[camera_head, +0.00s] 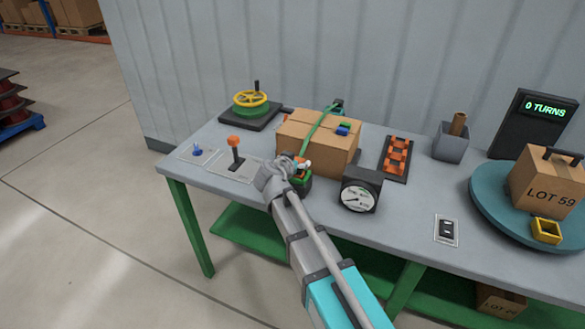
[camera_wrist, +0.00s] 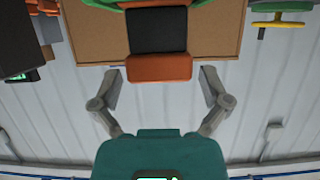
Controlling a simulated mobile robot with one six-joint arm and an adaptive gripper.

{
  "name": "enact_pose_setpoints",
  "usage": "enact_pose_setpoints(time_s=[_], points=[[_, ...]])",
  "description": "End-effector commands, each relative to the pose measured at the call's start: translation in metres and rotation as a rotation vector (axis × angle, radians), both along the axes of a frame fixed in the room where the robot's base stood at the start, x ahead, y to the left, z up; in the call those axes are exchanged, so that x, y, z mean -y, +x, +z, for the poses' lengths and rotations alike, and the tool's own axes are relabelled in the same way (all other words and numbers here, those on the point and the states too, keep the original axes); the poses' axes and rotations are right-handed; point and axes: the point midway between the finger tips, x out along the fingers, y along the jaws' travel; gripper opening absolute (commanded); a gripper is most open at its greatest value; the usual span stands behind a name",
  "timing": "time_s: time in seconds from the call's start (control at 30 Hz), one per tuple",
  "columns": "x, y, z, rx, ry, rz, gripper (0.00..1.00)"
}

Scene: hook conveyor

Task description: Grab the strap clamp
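The strap clamp (camera_wrist: 160,45), a block with orange ends and a black middle, sits against the cardboard box (camera_wrist: 90,35) in the wrist view. A green strap (camera_head: 318,128) runs over the box in the head view and comes down on its near side, where my arm's end largely hides the clamp. My gripper (camera_wrist: 161,90) is open and empty. In the wrist view its two fingers are spread wide, one to each side of the clamp's near orange end and a little short of it. I see no contact.
On the bench (camera_head: 395,212), a gauge (camera_head: 358,195) stands close right of my gripper and an orange-knobbed lever (camera_head: 235,150) close left. A yellow handwheel (camera_head: 250,98) is farther left. A turntable (camera_head: 490,212) bears a box marked LOT 59 (camera_head: 548,183) at right.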

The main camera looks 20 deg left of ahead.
Motion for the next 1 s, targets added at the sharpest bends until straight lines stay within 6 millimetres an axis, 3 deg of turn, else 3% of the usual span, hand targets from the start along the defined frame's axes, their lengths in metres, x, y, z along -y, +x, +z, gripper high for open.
enact_pose_setpoints(time_s=[0.03,0.37,0.77,1.0], points=[[0.0,0.0,0.0,0.0,0.0,0.0,0.78],[0.0,0.0,0.0,0.0,0.0,0.0,0.17],[0.0,0.0,0.003,0.0,0.0,0.0,0.17],[0.0,0.0,0.015,0.0,0.0,0.0,0.17]])
